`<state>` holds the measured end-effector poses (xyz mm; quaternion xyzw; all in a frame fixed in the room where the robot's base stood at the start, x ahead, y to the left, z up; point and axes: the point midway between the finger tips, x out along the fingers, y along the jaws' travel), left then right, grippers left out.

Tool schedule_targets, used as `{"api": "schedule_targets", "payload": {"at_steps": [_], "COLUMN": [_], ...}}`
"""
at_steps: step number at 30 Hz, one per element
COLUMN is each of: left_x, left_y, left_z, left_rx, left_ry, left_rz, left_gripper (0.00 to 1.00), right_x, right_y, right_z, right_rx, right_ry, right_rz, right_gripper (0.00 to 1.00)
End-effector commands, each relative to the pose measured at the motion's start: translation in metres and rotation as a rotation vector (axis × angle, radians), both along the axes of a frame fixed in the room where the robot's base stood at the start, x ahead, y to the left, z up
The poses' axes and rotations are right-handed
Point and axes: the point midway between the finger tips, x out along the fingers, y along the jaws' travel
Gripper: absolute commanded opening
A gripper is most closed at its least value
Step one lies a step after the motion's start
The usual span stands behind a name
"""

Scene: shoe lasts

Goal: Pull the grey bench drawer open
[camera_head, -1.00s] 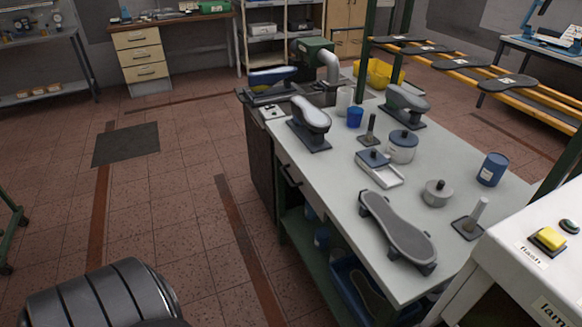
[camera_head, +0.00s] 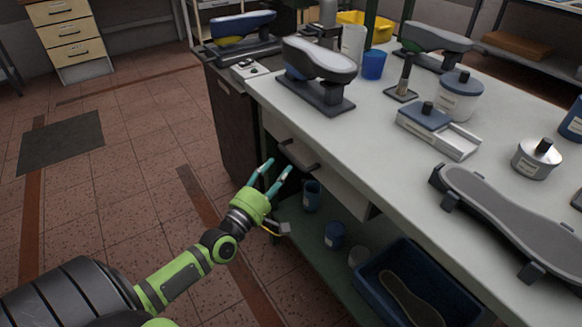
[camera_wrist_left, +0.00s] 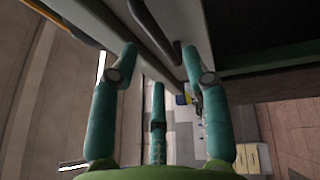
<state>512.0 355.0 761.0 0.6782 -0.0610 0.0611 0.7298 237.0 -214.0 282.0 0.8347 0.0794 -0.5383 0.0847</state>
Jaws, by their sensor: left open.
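The grey bench drawer (camera_head: 341,188) is set under the worktop at the bench's left side. Its dark bar handle (camera_head: 300,156) stands out from the front. The drawer looks shut in the head view. My left gripper (camera_head: 278,168) has its teal fingers spread and empty, pointing up towards the handle, just below and left of it. In the left wrist view, the gripper (camera_wrist_left: 158,62) shows three open fingers. The dark handle (camera_wrist_left: 152,28) lies ahead, across the gap between the two outer fingertips. I cannot tell whether any finger touches it. My right gripper is out of view.
The bench top (camera_head: 388,160) carries shoe lasts, jars and a blue cup (camera_head: 373,65). The lower shelf (camera_head: 318,262) holds blue containers and a blue crate (camera_head: 402,251). A dark cabinet (camera_head: 232,130) stands beyond the drawer.

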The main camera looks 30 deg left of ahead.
Motion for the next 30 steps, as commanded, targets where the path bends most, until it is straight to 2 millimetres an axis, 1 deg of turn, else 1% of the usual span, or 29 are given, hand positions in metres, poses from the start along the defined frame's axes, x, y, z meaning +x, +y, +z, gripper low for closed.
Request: {"api": "schedule_targets", "payload": {"at_steps": [1, 6, 12, 17, 24, 25, 26, 27, 28, 30], "left_x": [0.006, 0.032, 0.056, 0.064, 0.065, 0.064, 0.064, 0.064, 0.064, 0.064], "left_y": [0.0, 0.0, 0.0, 0.0, 0.0, 0.0, 0.0, 0.0, 0.0, 0.0], "left_z": [0.004, 0.008, 0.011, 0.012, 0.011, 0.011, 0.011, 0.011, 0.011, 0.011], "left_rx": [-0.003, 0.0, 0.001, 0.002, 0.003, 0.003, 0.003, 0.003, 0.003, 0.002], "left_ry": [-0.004, -0.003, 0.0, 0.002, 0.002, 0.002, 0.002, 0.002, 0.003, 0.003], "left_rz": [0.0, 0.0, 0.0, 0.0, 0.0, 0.0, 0.0, 0.0, 0.0, 0.0], "left_gripper": [0.47, 0.47, 0.47, 0.47, 0.47, 0.39, 0.27, 0.11, 0.0, 0.0], "right_x": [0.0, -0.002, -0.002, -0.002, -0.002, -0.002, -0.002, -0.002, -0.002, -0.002], "right_y": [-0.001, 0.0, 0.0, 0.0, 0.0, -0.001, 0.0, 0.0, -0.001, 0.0], "right_z": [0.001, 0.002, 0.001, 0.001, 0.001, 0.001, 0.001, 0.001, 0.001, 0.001], "right_rx": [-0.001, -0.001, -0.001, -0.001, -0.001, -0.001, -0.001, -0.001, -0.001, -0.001], "right_ry": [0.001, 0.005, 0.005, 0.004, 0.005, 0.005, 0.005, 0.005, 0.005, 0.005], "right_rz": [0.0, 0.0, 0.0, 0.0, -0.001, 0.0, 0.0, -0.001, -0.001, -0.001], "right_gripper": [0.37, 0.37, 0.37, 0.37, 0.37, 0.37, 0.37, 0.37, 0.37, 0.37]}}
